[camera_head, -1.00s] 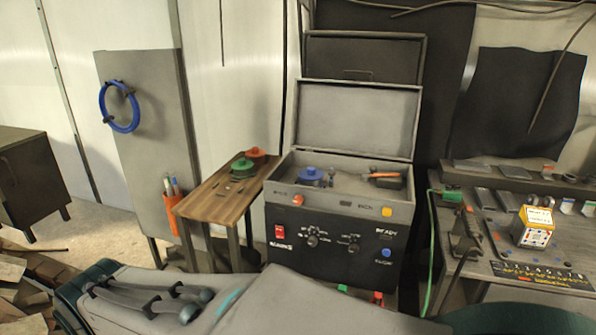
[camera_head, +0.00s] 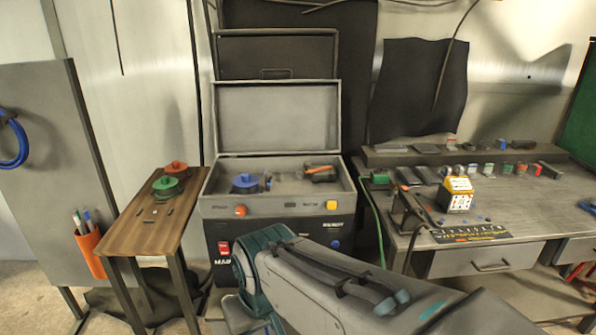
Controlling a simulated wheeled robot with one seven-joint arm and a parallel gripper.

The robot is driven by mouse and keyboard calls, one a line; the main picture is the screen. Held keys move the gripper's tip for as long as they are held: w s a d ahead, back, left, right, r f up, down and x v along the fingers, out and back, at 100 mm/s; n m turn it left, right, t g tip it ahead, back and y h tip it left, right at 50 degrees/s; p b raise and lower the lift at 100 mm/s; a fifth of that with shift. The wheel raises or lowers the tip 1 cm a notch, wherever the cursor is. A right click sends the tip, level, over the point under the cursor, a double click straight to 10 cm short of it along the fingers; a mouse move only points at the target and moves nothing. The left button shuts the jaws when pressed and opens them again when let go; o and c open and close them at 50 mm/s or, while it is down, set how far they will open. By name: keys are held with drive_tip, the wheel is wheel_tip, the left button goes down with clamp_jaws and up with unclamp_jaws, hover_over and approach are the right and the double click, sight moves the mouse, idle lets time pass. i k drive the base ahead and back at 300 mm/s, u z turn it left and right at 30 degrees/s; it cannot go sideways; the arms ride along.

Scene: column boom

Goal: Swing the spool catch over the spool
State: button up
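A blue spool (camera_head: 245,183) sits at the left inside the open top of a dark machine (camera_head: 211,207) with a raised grey lid. Small dark parts (camera_head: 268,180) stand just right of the spool; I cannot tell which of them is the spool catch or whether it lies over the spool. A green spool (camera_head: 167,186) and a red spool (camera_head: 176,168) rest on the small wooden table to the left. My arm crosses the lower right of the view in front of the machine. My gripper is not visible.
The wooden table (camera_head: 140,228) stands left of the machine. A grey panel (camera_head: 45,150) holds a blue ring and an orange pen holder (camera_head: 88,252). A workbench (camera_head: 500,222) at the right carries a yellow-and-white box (camera_head: 456,194) and several small parts. A green cable hangs beside the machine.

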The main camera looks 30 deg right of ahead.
sight(268, 176)
drive_tip(key=z, duration=0.65)
drive_tip(key=i, duration=1)
drive_tip(key=u, duration=0.1)
